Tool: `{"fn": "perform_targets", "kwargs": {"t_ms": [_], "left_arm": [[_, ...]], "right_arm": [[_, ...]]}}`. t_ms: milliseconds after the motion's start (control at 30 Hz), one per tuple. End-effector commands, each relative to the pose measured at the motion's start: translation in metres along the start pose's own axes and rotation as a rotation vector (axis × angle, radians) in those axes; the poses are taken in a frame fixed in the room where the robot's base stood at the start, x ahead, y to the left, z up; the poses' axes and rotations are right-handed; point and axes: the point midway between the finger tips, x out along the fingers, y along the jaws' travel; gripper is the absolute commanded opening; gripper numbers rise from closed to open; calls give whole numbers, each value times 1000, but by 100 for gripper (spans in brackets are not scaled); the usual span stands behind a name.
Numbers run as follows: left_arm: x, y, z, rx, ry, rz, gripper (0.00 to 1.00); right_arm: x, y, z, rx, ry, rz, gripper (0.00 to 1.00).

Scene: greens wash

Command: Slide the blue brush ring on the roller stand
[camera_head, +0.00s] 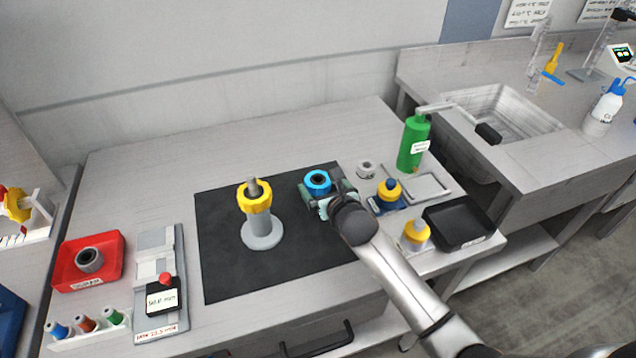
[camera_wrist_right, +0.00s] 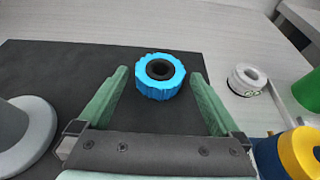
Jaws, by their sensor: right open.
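The blue brush ring (camera_head: 318,180) lies on the right part of the black mat, its dark centre hole facing up. In the right wrist view the ring (camera_wrist_right: 159,76) sits between and just beyond my right gripper's green fingertips. My right gripper (camera_head: 325,193) is open, and no contact with the ring shows. The roller stand (camera_head: 262,233) stands upright on the mat to the left, with a grey round base and a post. A yellow ring (camera_head: 253,198) is around the post's upper part, with the post tip showing above it. My left gripper does not show.
To the right stand a white-grey ring (camera_head: 366,169), a green bottle (camera_head: 413,145), yellow-and-blue jars (camera_head: 389,194) and a black tray (camera_head: 458,238). A red tray (camera_head: 63,262) and a red-button box (camera_head: 163,300) are at the left. The mat's front (camera_head: 290,270) is clear.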

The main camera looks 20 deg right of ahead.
Motion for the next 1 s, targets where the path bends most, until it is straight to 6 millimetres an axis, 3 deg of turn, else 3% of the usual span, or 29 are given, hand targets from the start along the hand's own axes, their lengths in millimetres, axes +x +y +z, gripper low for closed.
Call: {"fn": "perform_targets", "kwargs": {"t_ms": [200, 467, 1000], "left_arm": [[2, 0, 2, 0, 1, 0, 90], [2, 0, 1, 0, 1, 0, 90], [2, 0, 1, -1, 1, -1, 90]], "right_arm": [[17, 0, 0, 1, 0, 0, 100], [18, 0, 0, 0, -1, 0, 100], [18, -1, 0, 0, 0, 0, 39]]}}
